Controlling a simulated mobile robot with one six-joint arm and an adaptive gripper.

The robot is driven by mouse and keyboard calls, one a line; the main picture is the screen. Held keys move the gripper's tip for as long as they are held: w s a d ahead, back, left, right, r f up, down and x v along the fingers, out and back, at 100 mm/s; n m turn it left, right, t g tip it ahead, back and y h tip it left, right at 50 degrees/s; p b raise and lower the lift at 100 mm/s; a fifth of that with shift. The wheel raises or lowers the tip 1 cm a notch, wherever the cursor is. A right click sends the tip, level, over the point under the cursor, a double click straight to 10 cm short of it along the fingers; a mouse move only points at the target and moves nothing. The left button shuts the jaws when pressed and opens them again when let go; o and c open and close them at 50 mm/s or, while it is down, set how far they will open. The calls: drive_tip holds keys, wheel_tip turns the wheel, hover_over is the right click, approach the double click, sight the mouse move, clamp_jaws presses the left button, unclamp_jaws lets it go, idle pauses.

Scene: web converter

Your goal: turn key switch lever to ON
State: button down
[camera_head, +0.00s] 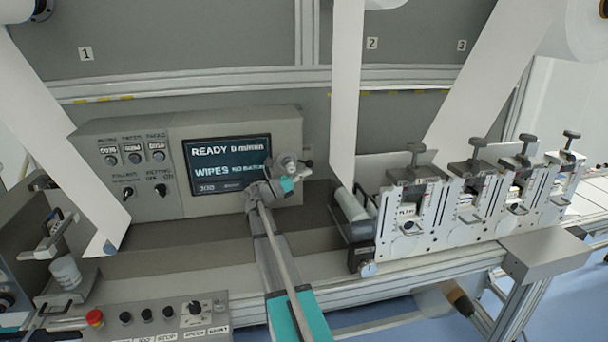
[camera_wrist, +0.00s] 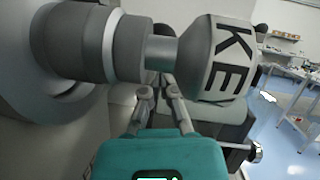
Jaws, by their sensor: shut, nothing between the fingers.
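The key switch (camera_head: 287,161) stands out from the right side of the grey control panel, beside the screen. In the wrist view it is a large grey stepped cylinder with a pale metal neck and a knob (camera_wrist: 216,60) bearing the letters "KE". My gripper (camera_wrist: 160,92) is shut and empty. Its fingers reach up just below the neck, and their tips are partly hidden there. I cannot tell whether they touch. I cannot tell which setting the lever is at.
The panel holds a lit screen (camera_head: 227,161) reading "READY" and several knobs at its left. White web strips (camera_head: 346,90) hang nearby, and slitter units (camera_head: 410,205) stand to the right. A lower button box (camera_head: 150,322) has a red button. A dark block with a metal-tipped rod (camera_wrist: 250,150) shows at lower right.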

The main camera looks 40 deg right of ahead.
drive_tip(key=shift+a+f, duration=0.1)
drive_tip(key=f+b+v, duration=0.1)
drive_tip(key=b+v, duration=0.4)
drive_tip(key=v, duration=0.4)
drive_tip(key=shift+f, duration=0.3)
idle(0.7)
